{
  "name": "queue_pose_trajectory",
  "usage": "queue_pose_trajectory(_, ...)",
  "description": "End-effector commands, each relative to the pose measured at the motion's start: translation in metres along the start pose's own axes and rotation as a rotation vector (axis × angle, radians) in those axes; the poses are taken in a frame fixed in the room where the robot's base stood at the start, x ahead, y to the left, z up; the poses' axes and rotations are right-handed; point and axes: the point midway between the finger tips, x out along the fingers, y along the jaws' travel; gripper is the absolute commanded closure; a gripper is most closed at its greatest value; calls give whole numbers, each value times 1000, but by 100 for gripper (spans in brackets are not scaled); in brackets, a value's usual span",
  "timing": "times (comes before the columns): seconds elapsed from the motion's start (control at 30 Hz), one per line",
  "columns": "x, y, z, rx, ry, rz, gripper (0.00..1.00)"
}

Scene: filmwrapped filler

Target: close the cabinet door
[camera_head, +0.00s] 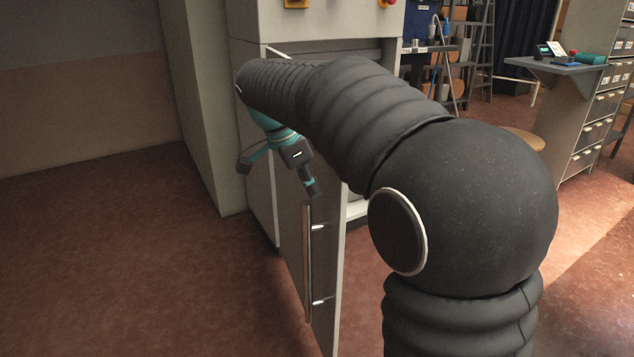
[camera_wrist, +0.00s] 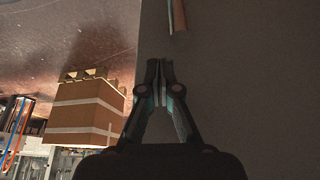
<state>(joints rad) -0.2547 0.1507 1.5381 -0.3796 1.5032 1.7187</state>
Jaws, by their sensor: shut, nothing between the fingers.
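The cabinet door (camera_head: 289,222) stands open, swung out from the tall pale cabinet (camera_head: 334,22). A long vertical metal bar handle (camera_head: 307,265) is on its left face, near the free edge. My gripper (camera_head: 312,188) is beside that face, pointing down, just above the handle's upper end. In the wrist view my gripper (camera_wrist: 160,66) has its fingertips together with nothing between them. The grey door face (camera_wrist: 245,90) fills the right side there, and the handle (camera_wrist: 177,16) shows beyond the fingertips, apart from them. My arm hides part of the cabinet opening.
Open reddish floor (camera_head: 130,260) lies left of the door. The wrist view shows a taped cardboard box (camera_wrist: 84,112) beyond the door's edge.

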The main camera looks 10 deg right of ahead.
Motion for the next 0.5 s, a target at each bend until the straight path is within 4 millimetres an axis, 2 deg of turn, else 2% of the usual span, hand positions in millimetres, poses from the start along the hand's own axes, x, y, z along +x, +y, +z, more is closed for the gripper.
queue_pose_trajectory(0.03, 11, 1, -1, 1, 0, 4, 100)
queue_pose_trajectory(0.2, 38, 1, 1, -2, 0, 2, 100)
queue_pose_trajectory(0.33, 54, 0, 2, -3, -1, 0, 100)
queue_pose_trajectory(0.5, 64, 0, 2, -5, -1, -2, 100)
